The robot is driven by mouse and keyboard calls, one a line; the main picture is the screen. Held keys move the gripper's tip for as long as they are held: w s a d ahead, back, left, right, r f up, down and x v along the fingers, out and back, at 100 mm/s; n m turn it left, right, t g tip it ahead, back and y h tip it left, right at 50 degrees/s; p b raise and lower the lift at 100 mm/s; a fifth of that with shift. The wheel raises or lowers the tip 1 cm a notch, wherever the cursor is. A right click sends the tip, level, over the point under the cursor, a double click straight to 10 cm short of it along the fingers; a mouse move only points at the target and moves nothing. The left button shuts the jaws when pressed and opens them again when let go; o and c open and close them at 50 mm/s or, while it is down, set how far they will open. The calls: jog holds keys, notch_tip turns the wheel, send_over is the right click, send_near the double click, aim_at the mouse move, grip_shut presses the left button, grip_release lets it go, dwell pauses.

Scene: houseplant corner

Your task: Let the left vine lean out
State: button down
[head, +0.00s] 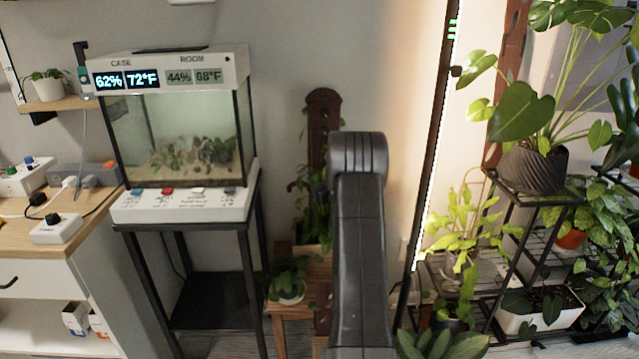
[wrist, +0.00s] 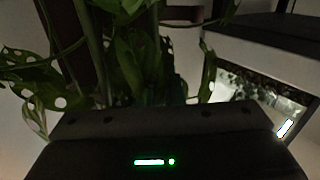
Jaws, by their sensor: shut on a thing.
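The left vine (head: 307,185) climbs a dark wooden post (head: 323,108) standing in a planter against the back wall. My arm hides part of both in the head view. In the wrist view, green stems (wrist: 91,50) and holed leaves (wrist: 128,62) rise close behind my gripper, with dark post wood (wrist: 70,32) beyond them. My gripper (wrist: 160,120) shows as a dark bar across the lower wrist view; in the head view it is hidden behind my arm. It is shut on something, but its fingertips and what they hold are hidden.
A lit glass case (head: 185,130) on a black stand is to the left. A small potted plant (head: 288,282) sits on a low wooden stool (head: 290,312). A light bar (head: 432,140) and plant shelves (head: 530,205) stand to the right. Little room is free around the post.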

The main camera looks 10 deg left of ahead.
jog(key=s+a+f+n+h+b, duration=0.2)
jog(key=a, duration=0.4)
jog(key=s+a+f+n+g+h+b, duration=0.1)
jog(key=a+f+n+h+b, duration=0.1)
jog(key=a, duration=0.5)
jog(key=shift+s+f+n+b, duration=0.35)
jog(key=shift+f+n+b, duration=0.35)
jog(key=shift+n+b, duration=0.1)
jog(key=c, duration=1.8)
grip_release()
jog(key=v, duration=0.4)
jog(key=p+v, duration=0.1)
jog(key=v, duration=0.9)
jog(key=shift+w+a+r+p, duration=0.1)
jog(key=shift+w+r+p, duration=0.05)
jog(key=shift+r+p, duration=0.2)
